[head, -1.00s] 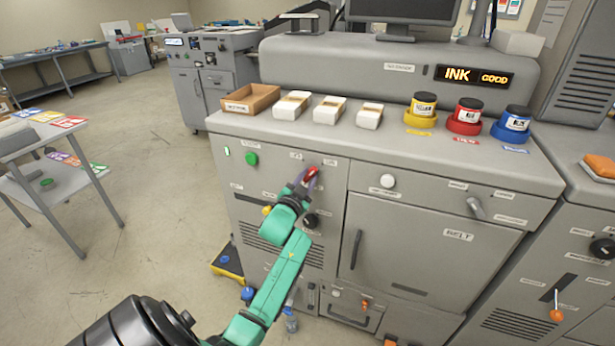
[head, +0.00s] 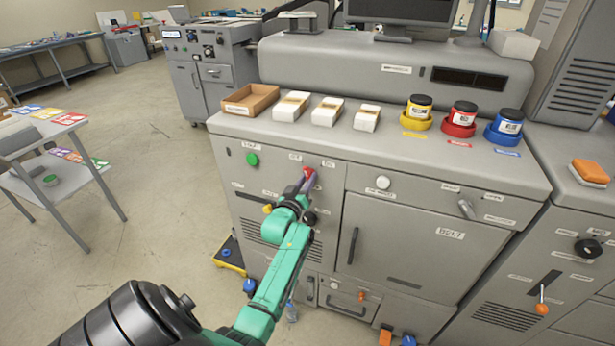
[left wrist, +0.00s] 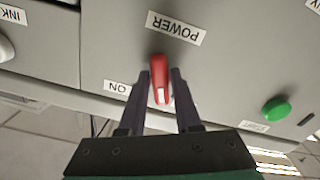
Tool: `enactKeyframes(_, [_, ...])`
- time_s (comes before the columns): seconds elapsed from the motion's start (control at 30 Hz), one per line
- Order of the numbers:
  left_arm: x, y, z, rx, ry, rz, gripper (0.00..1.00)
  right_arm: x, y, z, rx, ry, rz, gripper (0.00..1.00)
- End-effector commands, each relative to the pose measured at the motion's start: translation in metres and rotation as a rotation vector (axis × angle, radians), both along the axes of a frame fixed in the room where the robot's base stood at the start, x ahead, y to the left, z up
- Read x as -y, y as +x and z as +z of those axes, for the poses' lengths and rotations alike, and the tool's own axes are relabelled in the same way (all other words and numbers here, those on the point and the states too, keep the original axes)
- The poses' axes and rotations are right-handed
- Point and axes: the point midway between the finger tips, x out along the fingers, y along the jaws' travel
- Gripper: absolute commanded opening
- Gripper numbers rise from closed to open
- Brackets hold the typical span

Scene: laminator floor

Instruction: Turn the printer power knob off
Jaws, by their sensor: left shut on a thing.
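The red power knob (head: 309,172) is on the upper front of the grey printer (head: 395,258), beside the green start button (head: 251,159). In the left wrist view the red knob (left wrist: 160,78) has a pale mark on its near end. The POWER label (left wrist: 176,28) and the ON label (left wrist: 117,87) are beside it, upside down in the picture. My left gripper (head: 307,180) is at the knob, one dark finger on each side, shut on it. The printer's display (head: 468,79) is dark. My right gripper is not in view.
A cardboard tray (head: 250,100), several white boxes and yellow, red (head: 463,113) and blue ink jars stand on the printer top. A side table (head: 45,160) with cards is at the left, with open floor between.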

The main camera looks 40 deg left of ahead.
Motion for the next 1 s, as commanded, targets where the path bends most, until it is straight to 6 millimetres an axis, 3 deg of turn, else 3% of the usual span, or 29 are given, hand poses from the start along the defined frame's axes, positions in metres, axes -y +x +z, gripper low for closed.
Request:
enactKeyframes(0.5, [-0.001,0.000,0.005,0.120,-0.319,0.002,0.00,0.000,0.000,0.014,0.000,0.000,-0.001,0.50])
enactKeyframes(1.0, [-0.001,0.000,0.004,0.140,-0.372,0.002,0.00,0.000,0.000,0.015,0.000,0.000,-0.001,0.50])
